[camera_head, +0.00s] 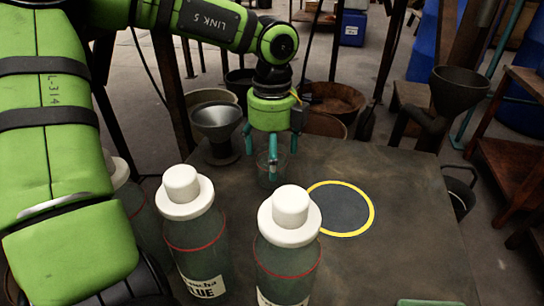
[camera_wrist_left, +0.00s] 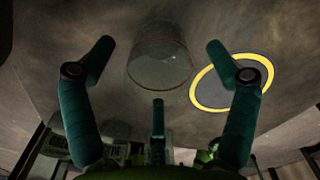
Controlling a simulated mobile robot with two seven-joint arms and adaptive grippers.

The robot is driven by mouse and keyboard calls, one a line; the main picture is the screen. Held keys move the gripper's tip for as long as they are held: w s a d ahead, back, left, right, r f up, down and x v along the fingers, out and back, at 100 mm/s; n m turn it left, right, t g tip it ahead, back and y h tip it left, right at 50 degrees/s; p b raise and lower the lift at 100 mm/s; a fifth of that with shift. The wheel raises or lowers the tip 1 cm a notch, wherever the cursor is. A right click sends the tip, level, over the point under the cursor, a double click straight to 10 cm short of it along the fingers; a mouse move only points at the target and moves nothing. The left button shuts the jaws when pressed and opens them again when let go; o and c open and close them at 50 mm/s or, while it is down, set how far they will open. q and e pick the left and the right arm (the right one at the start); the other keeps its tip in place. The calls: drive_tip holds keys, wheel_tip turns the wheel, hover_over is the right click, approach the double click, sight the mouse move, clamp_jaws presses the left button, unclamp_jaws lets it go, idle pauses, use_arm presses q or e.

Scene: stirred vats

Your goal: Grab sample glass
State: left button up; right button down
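A small clear sample glass (camera_head: 279,178) stands on the dark table below my left gripper (camera_head: 271,156). Its outline is faint in the head view. In the left wrist view the glass (camera_wrist_left: 160,66) shows a thin red line and sits between and beyond the two upper fingers. My left gripper (camera_wrist_left: 159,62) points down with its three teal fingers spread, and I see no finger closed on the glass. The front finger overlaps the glass in the head view, so any contact there is unclear. My right gripper is not in view.
White-capped bottles (camera_head: 196,235) (camera_head: 289,250) stand close in front of the glass. A dark disc with a yellow ring (camera_head: 344,209) lies to its right. A metal funnel (camera_head: 217,122) stands behind left, another funnel (camera_head: 457,88) right.

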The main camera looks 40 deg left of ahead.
use_arm(q)
drive_tip(key=c, duration=1.3)
drive_tip(key=shift+r, duration=0.1)
drive_tip(key=shift+c, duration=0.2)
